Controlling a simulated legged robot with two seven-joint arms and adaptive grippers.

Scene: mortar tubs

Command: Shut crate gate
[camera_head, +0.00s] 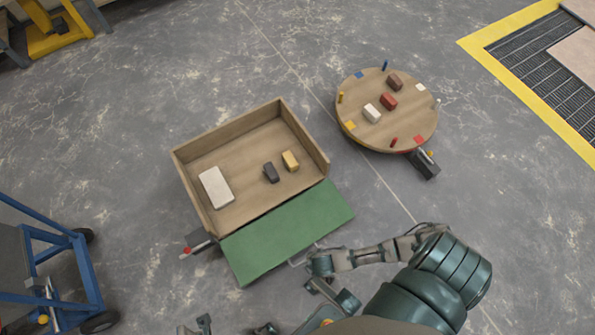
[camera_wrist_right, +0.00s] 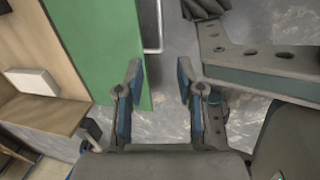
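The wooden crate (camera_head: 190,160) stands on the floor with its front open. Its green gate (camera_head: 285,235) lies folded down and outward, and also shows in the right wrist view (camera_wrist_right: 95,35). A thin metal handle (camera_wrist_right: 160,28) sticks out from the gate's outer edge. My right gripper (camera_head: 322,282) is beside that edge, close to the handle. In the right wrist view its fingers (camera_wrist_right: 160,80) are apart and empty, with the handle beyond the tips. My left gripper (camera_head: 235,328) shows only its fingertips at the bottom edge, apart with nothing visible between them.
The crate holds a white block (camera_head: 216,187), a dark block (camera_head: 271,172) and a yellow block (camera_head: 290,161); the gate is bare. A round wooden table (camera_head: 352,128) with blocks and pegs stands right of the crate. A blue cart (camera_head: 85,270) stands at left.

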